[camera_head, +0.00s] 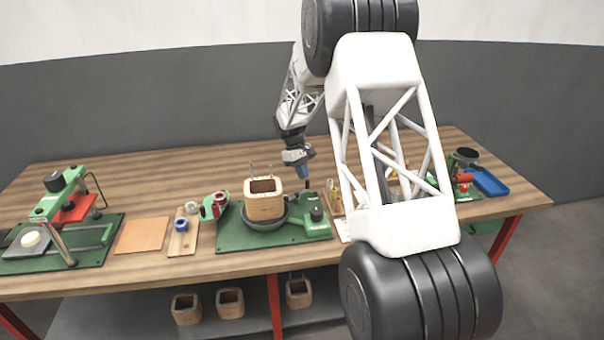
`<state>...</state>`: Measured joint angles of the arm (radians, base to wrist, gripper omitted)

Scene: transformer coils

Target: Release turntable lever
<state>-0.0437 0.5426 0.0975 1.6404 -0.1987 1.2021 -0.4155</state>
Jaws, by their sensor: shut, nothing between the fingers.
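The turntable is a dark round plate (262,222) on a green base (235,240), in the middle of the workbench. A square wooden coil former (265,206) sits on the plate, with thin upright pins at its back. A green block with a black knob (316,214) stands at the right of the base. A small dark upright piece (307,184) is just under my gripper; I cannot tell if it is the turntable lever. My gripper (303,176) points down above the right rear of the turntable and is shut. Whether its tips touch anything is too small to tell.
A green press-like fixture (60,215) stands at far left, beside a flat orange-brown board (142,235) and a wooden holder with rolls (183,235). A blue tray (489,182) lies at far right. My arm hides part of the right bench. More formers (230,303) are on the shelf below.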

